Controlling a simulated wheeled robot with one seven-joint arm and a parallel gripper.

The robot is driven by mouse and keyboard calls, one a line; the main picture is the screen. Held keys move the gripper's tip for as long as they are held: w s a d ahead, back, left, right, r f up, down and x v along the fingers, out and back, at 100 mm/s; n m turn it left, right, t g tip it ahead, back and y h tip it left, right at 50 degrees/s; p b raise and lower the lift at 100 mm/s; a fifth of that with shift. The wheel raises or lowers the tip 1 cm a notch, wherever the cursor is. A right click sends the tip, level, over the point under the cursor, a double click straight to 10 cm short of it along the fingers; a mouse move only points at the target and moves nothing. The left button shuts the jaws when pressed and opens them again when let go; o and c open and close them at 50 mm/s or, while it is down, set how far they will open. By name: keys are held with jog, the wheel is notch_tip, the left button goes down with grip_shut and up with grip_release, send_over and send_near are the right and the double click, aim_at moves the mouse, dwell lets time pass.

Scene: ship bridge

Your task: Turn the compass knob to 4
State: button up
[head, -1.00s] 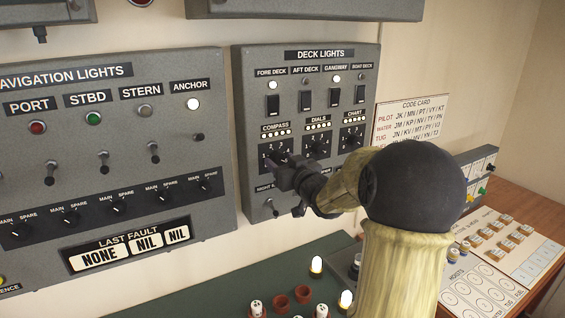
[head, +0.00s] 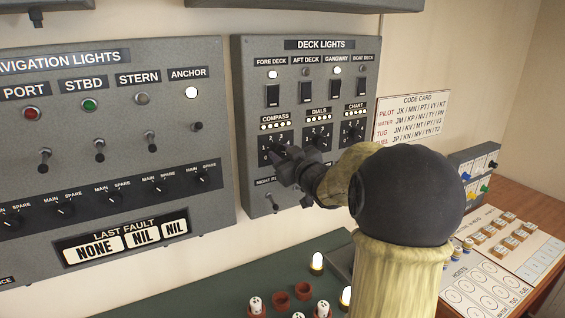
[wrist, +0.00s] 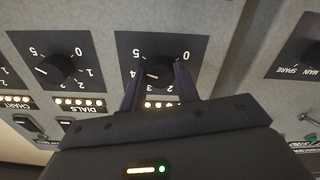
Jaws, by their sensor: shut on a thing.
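The compass knob is a small black dial knob (wrist: 160,77) on a dark plate, upside down in the wrist view. A white mark on its side seems to point toward the 4, though it is small and partly shaded. My gripper (wrist: 157,88) is shut on the knob, with one finger on each side. In the head view my gripper (head: 280,157) is at the compass dial, low on the left of the deck lights panel (head: 310,75), and hides most of the knob. A row of lit lamps (head: 276,126) lies under the COMPASS label.
The dials knob (head: 318,140) and chart knob (head: 353,131) sit close to the right of the compass dial. Deck light switches (head: 306,98) are above. The navigation lights panel (head: 110,110) is at the left. A desk with small lamps and pieces lies below.

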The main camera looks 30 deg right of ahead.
jog(key=n+b, duration=0.4)
jog(key=shift+f, duration=0.25)
jog(key=shift+r+n+b, duration=0.2)
jog(key=shift+n+b, duration=0.65)
jog(key=shift+n, duration=0.45)
jog(key=o, duration=1)
jog(key=shift+c, duration=0.2)
jog(key=shift+s, duration=0.1)
jog(key=s+b, duration=0.2)
jog(key=s, duration=1.5)
jog(key=shift+d, duration=0.3)
